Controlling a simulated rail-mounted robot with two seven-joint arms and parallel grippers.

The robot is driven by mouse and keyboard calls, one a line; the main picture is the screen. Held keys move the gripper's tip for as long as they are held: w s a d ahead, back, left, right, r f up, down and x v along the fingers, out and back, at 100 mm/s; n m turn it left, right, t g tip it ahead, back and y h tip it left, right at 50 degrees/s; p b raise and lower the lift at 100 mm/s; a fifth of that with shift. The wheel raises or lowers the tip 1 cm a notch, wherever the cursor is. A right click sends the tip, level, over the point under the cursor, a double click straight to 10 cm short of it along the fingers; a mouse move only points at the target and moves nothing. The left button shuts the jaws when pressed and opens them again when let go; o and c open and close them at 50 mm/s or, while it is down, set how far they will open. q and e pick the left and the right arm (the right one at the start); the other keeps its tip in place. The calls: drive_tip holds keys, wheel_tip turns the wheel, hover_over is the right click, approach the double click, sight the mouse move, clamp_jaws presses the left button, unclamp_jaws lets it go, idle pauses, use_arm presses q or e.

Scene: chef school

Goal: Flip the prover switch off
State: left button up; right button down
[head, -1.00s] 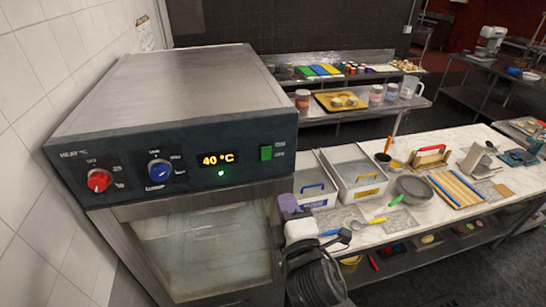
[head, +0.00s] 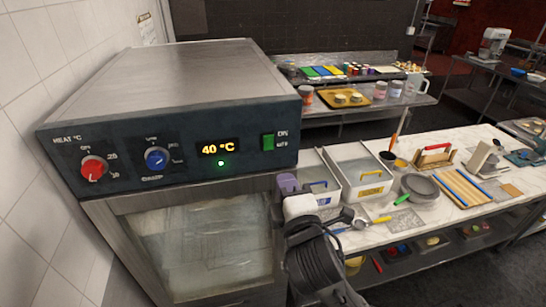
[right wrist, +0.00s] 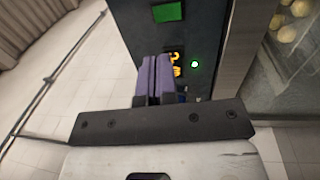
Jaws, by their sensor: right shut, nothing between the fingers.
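The prover (head: 170,170) is a steel cabinet with a dark control panel, at the left of the head view. Its green switch (head: 268,142) is at the right end of the panel; it also shows at the top of the right wrist view (right wrist: 168,12). The display (head: 217,149) reads 40 °C and the green light (head: 221,163) below it is lit. My right gripper (head: 287,184), with purple fingers, is shut and empty, below and right of the switch. In the right wrist view its fingers (right wrist: 154,76) cover part of the display. My left gripper is out of view.
A red knob (head: 93,168) and a blue knob (head: 156,158) are on the panel. A marble counter (head: 440,215) with bins and tools lies to the right. A tiled wall (head: 35,80) is close on the left.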

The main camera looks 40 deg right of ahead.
sight(270, 140)
drive_tip(key=p+x, duration=0.3)
drive_tip(key=x, duration=0.7)
drive_tip(key=shift+r+p, duration=0.15)
drive_tip(key=shift+p, duration=0.25)
drive_tip(key=shift+x, duration=0.8)
